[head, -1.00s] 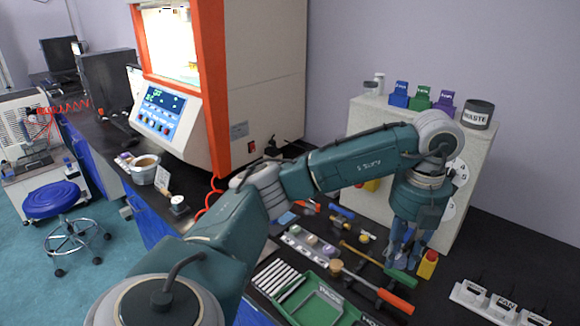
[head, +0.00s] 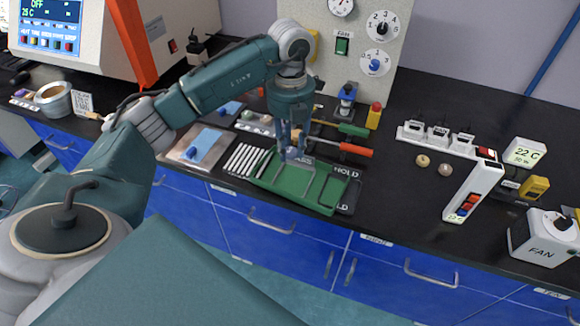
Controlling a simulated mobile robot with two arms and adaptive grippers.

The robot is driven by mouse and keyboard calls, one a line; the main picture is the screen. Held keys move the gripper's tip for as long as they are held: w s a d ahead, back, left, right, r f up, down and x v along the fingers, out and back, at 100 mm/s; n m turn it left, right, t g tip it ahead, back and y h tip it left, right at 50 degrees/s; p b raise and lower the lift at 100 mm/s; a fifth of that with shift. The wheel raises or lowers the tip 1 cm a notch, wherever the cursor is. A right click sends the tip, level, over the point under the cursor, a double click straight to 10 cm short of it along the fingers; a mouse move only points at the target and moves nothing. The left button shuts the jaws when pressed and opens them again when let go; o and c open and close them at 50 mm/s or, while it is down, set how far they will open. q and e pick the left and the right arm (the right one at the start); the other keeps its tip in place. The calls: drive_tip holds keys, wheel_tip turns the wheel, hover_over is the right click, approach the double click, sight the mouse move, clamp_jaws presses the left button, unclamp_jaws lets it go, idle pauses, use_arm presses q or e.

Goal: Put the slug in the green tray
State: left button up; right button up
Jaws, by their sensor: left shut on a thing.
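The green tray (head: 265,178) lies on the black bench, with a label at its back edge. My left gripper (head: 292,152) points down over the back part of the tray, by that label. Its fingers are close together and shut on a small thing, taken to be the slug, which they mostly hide. I cannot tell whether it touches the tray. My right gripper is not in view.
The bench to the right is clear up to the white switch strip (head: 436,140).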

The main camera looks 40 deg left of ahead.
sight(291, 151)
use_arm(q)
wheel_tip(291, 151, down, 3)
drive_tip(key=shift+s, duration=0.1)
drive_tip(key=shift+f, duration=0.6)
wheel_tip(291, 151, down, 4)
drive_tip(key=shift+r+p, duration=0.1)
drive_tip(key=shift+p, duration=0.3)
drive_tip(key=o, duration=0.9)
drive_tip(key=shift+f, duration=0.2)
drive_tip(key=shift+c, duration=0.2)
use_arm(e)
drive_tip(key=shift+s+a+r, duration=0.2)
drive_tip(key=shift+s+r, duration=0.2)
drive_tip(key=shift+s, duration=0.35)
